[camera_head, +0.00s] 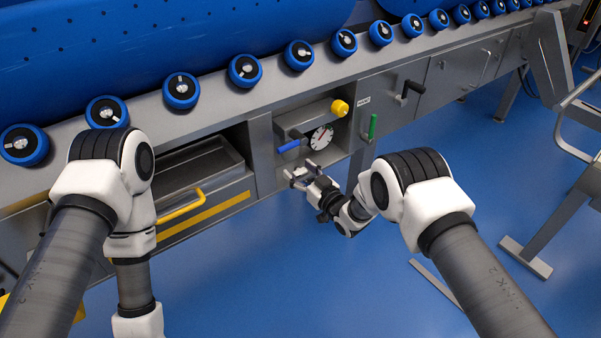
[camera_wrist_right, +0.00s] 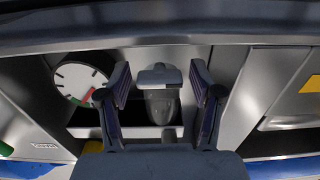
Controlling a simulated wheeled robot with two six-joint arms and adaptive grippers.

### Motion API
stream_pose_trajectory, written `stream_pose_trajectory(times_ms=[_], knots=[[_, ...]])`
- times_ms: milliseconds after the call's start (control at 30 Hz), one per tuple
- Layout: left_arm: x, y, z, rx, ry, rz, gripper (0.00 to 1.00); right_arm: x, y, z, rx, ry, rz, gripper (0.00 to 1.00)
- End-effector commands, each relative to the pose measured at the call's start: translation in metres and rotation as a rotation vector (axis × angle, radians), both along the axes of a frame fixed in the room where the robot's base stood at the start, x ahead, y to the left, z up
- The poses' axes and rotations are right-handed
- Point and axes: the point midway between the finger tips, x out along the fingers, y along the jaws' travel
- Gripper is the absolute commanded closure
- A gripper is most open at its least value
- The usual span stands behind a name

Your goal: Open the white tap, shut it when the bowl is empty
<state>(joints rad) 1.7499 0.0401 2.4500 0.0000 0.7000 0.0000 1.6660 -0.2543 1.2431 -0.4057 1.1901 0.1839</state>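In the right wrist view a pale grey-white fitting (camera_wrist_right: 160,85), which looks like the white tap, shows between the fingers of my right gripper (camera_wrist_right: 159,88). Gaps show on both sides of it, so the gripper is open; how deep the fitting lies between the fingers I cannot tell. In the head view my right gripper (camera_head: 302,174) is in front of the cabinet recess, below the round dial (camera_head: 321,137), and hides what is behind it. The tap cannot be made out there. No bowl can be made out in either view. My left gripper is out of view.
A blue handle (camera_head: 288,146) is just above my right gripper. A yellow knob (camera_head: 340,108), green handle (camera_head: 372,127) and black lever (camera_head: 412,90) are to the right. An open drawer with a yellow handle (camera_head: 182,207) is to the left. The blue floor (camera_head: 270,270) in front is clear.

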Motion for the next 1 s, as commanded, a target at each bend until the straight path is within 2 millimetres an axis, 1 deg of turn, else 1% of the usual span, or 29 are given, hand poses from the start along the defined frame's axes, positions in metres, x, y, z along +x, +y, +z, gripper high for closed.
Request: stream_pose_trajectory(times_ms=[33,67,100,133,267,367,600,667,933,967,1000], knots=[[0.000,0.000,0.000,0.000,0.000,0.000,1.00,0.000,0.000,0.000,0.000,0.000,0.000,0.60],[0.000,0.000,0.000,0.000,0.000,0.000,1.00,0.000,0.000,0.000,0.000,0.000,0.000,0.70],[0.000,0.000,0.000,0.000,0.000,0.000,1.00,0.000,0.000,0.000,0.000,0.000,0.000,0.84],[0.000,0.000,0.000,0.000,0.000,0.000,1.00,0.000,0.000,0.000,0.000,0.000,0.000,0.92],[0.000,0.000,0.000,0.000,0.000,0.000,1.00,0.000,0.000,0.000,0.001,0.001,0.000,0.92],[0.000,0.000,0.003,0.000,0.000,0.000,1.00,0.000,0.000,0.001,0.036,0.025,0.000,0.92],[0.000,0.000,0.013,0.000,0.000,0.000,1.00,0.001,-0.001,0.002,0.260,0.188,0.000,0.92],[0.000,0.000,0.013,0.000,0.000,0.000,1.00,0.001,-0.001,0.001,0.291,0.210,0.000,0.92],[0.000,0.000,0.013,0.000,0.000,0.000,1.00,0.001,-0.002,0.000,0.303,0.219,0.000,0.92],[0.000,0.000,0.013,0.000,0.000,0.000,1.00,0.001,-0.002,0.000,0.302,0.218,0.000,0.54],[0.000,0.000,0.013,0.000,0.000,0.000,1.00,0.001,-0.002,0.000,0.302,0.218,0.000,0.40]])
